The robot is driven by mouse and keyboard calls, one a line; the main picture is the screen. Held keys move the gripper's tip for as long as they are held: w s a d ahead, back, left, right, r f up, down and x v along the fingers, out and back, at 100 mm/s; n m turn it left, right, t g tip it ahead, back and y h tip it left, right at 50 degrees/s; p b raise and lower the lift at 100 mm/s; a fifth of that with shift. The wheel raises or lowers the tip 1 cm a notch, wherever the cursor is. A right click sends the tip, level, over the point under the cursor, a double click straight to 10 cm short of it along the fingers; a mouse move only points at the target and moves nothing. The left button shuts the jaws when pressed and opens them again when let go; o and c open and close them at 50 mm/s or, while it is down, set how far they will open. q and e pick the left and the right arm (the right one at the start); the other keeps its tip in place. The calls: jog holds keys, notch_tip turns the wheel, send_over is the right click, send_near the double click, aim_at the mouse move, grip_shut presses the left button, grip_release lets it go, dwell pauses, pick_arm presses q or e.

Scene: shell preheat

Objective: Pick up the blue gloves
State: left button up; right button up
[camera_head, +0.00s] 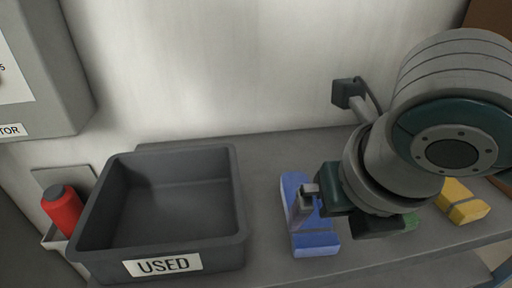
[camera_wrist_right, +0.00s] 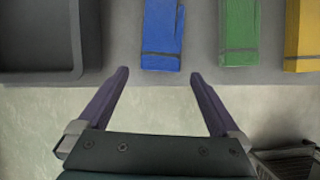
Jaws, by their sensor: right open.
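The blue gloves (camera_head: 316,244) lie folded on the grey shelf, right of the grey bin, partly hidden behind my right gripper (camera_head: 303,206) in the head view. In the right wrist view, the blue gloves (camera_wrist_right: 162,28) lie just beyond the fingertips, roughly centred between them, with a dark band across their near end. My right gripper (camera_wrist_right: 159,76) is open, with nothing between its fingers. I cannot tell its exact height above the gloves. My left gripper is not in view.
A grey bin labelled USED (camera_head: 241,215) stands to the left, with a red bottle (camera_head: 63,209) beside it. Green gloves (camera_wrist_right: 239,30) and yellow gloves (camera_wrist_right: 306,30) lie to the right of the blue ones. A wall rises behind the shelf (camera_head: 262,170).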

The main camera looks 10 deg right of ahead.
aim_at(315, 234)
jog(key=x, duration=0.3)
jog(key=shift+s+d+f+b, duration=0.15)
jog(key=shift+d+f+b, duration=0.05)
jog(key=shift+f+b, duration=0.2)
jog(key=shift+b+x, duration=0.8)
jog(key=shift+x, duration=2.05)
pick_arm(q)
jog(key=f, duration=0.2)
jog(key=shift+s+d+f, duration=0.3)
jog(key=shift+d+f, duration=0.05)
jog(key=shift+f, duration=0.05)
pick_arm(e)
jog(key=shift+r, duration=0.1)
jog(key=shift+c, duration=0.2)
jog(key=shift+c, duration=1.4)
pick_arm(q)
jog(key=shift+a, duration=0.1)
pick_arm(e)
jog(key=shift+a, duration=0.1)
jog(key=c, duration=0.9)
